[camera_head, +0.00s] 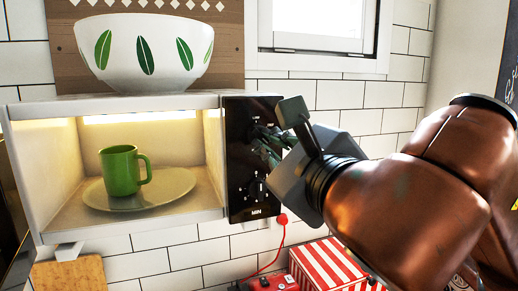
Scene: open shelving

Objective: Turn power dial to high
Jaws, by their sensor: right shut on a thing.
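A white microwave with an open front stands at the left, and its black control panel (237,165) runs down its right side. The upper dial, which seems to be the power dial, is mostly hidden behind my right gripper (268,143). The right gripper comes in from the right with its fingertips at the panel, shut on that dial. The dial's pointing direction is hidden, and the small lettering around it is too small to read. A lower dial (258,188) sits beneath, with MIN printed under it. My left gripper is not in view.
Inside the microwave a green mug (121,170) stands on a round plate (174,190). A white bowl with green leaves (144,50) sits on top. A red-and-white striped box (325,268) and a red object with a cord (271,283) are below the panel.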

